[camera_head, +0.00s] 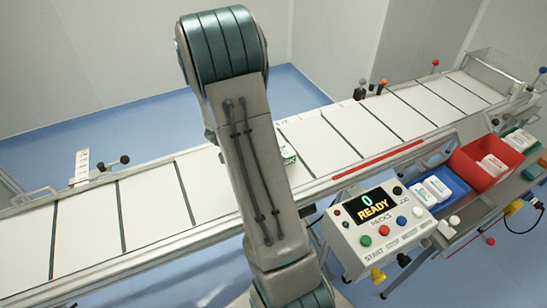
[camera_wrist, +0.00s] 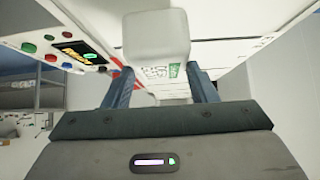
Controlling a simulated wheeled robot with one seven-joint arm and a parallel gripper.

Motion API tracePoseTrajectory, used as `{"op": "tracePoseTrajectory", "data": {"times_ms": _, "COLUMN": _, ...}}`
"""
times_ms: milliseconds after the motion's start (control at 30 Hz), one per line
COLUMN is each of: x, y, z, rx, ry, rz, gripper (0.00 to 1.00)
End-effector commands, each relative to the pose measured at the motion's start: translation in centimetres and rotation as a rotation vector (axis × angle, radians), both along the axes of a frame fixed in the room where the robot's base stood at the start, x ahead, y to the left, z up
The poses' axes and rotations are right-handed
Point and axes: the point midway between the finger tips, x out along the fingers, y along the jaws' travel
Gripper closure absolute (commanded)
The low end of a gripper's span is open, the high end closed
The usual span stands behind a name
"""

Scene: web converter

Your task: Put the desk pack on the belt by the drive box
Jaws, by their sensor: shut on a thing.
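In the wrist view, my gripper (camera_wrist: 160,82) has its two dark fingers on either side of a white pack (camera_wrist: 156,35) with a green-and-white printed label, and is shut on it. In the head view, my arm hides the gripper. A small white and green piece of a pack (camera_head: 287,154) shows just right of my arm, over the belt. The pale belt (camera_head: 325,143) with dark cross bars runs from lower left to upper right. I cannot tell whether the pack touches the belt. I cannot make out the drive box for certain.
A control panel (camera_head: 378,228) reading "0 READY" stands in front of the belt. To its right, a blue tray (camera_head: 455,207) and a red bin (camera_head: 468,167) hold white packs. A red strip (camera_head: 378,159) marks the near rail. A clear guard (camera_head: 497,68) covers the far right end.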

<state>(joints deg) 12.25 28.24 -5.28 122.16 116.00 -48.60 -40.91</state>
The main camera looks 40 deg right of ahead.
Motion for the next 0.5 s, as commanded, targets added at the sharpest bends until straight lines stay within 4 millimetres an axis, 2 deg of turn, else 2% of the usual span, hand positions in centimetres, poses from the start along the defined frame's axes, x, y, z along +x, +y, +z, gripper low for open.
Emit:
{"op": "tracePoseTrajectory", "data": {"times_ms": 100, "x": -0.1, "y": 0.0, "z": -2.0, "rx": 0.001, "ry": 0.005, "rz": 0.003, "gripper": 0.74}}
{"op": "tracePoseTrajectory", "data": {"times_ms": 200, "x": 0.0, "y": 0.0, "z": -2.9, "rx": 0.001, "ry": 0.003, "rz": 0.002, "gripper": 0.74}}
{"op": "tracePoseTrajectory", "data": {"times_ms": 500, "x": 0.0, "y": -0.1, "z": -3.1, "rx": 0.001, "ry": 0.001, "rz": 0.001, "gripper": 0.74}}
